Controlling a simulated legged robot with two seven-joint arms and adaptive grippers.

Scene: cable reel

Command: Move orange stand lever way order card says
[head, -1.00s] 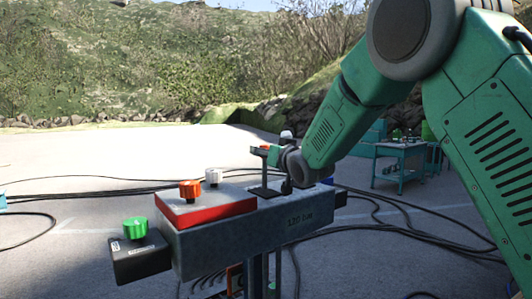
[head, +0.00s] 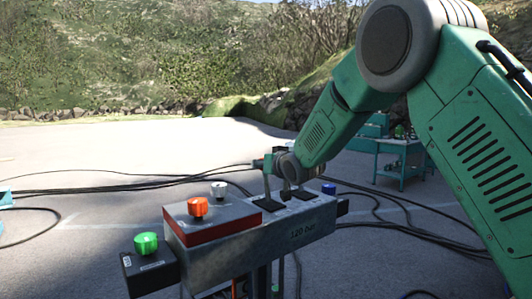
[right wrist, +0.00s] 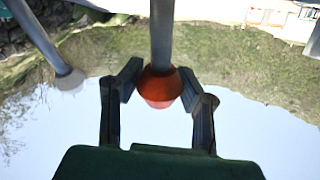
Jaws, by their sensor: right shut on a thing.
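The orange-knobbed lever stands on the console (head: 270,243), its dark shaft (head: 267,184) nearly upright in the head view. My right gripper (head: 268,163) is at the top of the lever there, mostly hiding the knob. In the right wrist view, its two fingers (right wrist: 159,82) are shut on the orange lever knob (right wrist: 160,95), one on each side. A second lever with a white ball knob (right wrist: 69,82) stands apart to the left. No readable order card is in view. My left gripper is not in view.
Black cables (head: 120,183) lie on the pavement. A teal table (head: 402,155) stands behind on the right.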

